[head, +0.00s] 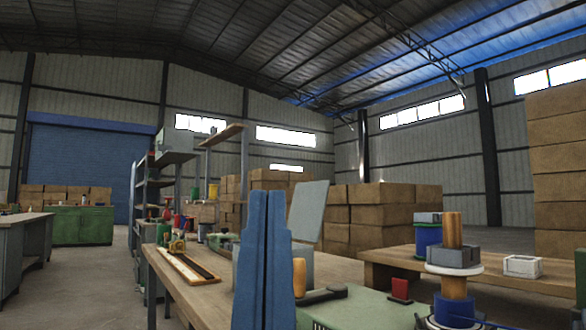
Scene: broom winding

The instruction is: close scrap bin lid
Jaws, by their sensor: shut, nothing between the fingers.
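The scrap bin appears to be the grey box (304,260) on the wooden workbench, partly hidden behind my gripper. A flat pale grey panel (309,211), which looks like its lid, stands steeply raised above the box and leans a little to the right. The hinge is not clear. My blue gripper (268,194) points upward in the foreground, with its two fingers together and empty. In the picture it is just left of the raised panel and covers the left part of the box. I cannot tell whether it touches either one.
A winding stand (454,262) is at right. Open floor (85,290) lies left.

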